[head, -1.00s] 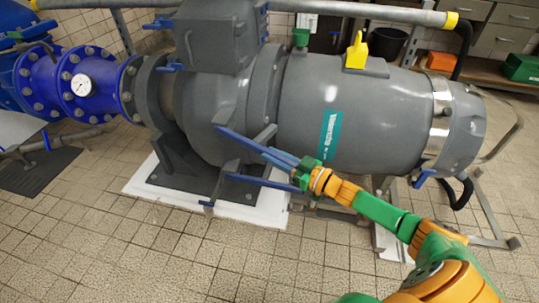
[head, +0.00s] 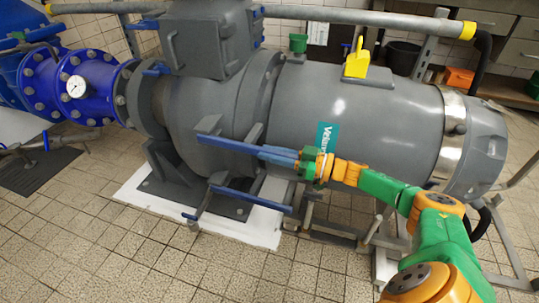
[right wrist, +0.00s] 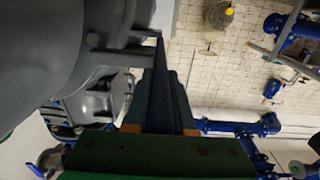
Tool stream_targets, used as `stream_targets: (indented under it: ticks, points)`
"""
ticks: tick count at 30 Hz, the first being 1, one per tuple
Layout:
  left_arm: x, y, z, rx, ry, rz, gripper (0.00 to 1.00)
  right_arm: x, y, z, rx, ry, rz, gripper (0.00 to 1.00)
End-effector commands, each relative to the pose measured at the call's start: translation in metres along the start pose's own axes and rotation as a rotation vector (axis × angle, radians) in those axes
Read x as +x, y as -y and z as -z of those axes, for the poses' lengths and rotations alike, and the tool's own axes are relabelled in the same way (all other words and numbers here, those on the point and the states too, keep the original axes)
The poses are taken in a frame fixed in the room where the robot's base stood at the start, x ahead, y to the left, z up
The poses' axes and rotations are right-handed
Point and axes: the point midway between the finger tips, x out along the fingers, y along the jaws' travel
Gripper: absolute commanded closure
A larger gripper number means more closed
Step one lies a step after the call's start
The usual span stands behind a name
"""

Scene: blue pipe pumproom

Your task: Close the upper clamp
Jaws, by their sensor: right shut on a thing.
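The upper clamp's blue lever (head: 225,144) sticks out from the front of the grey pump housing, sloping slightly down to the right. My right gripper (head: 265,153) is shut on the right end of this lever, its fingers hiding that end. The lower clamp's blue lever (head: 255,200) lies below it, apart from the gripper, also sloping down to the right. In the right wrist view the upper lever (right wrist: 160,52) runs as a dark bar from between the fingers (right wrist: 163,95) towards the grey housing. My left gripper is not in view.
The large grey pump (head: 370,110) fills the space behind the levers. A yellow handle (head: 357,62) stands on top. A blue flanged pipe with a gauge (head: 76,87) is at the left. The tiled floor (head: 110,245) in front is clear.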

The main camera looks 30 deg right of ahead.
Motion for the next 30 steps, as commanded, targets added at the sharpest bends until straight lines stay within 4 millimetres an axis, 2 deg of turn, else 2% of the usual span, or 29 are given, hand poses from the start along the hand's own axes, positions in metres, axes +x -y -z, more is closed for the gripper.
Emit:
stream_targets:
  ticks: [6, 7, 9, 10, 19, 27, 30]
  points:
    - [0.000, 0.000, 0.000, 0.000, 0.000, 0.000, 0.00, 0.000, 0.000, 0.000, 0.000, 0.001, -0.001, 1.00]
    - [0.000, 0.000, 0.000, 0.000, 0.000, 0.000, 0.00, 0.000, 0.000, 0.000, 0.000, 0.001, -0.001, 0.70]
    - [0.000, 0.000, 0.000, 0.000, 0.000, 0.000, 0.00, 0.000, 0.000, 0.000, 0.000, 0.001, -0.001, 0.51]
    - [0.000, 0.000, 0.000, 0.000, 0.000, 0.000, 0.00, 0.000, 0.000, 0.000, -0.001, 0.000, -0.001, 0.47]
    - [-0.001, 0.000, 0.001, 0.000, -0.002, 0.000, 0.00, -0.003, 0.000, 0.000, 0.000, 0.002, -0.001, 0.47]
    - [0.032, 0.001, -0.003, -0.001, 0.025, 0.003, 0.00, -0.057, 0.000, 0.001, 0.001, 0.006, -0.002, 0.47]
    - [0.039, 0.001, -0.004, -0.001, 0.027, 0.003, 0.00, -0.068, 0.000, 0.001, 0.000, 0.003, -0.001, 0.47]
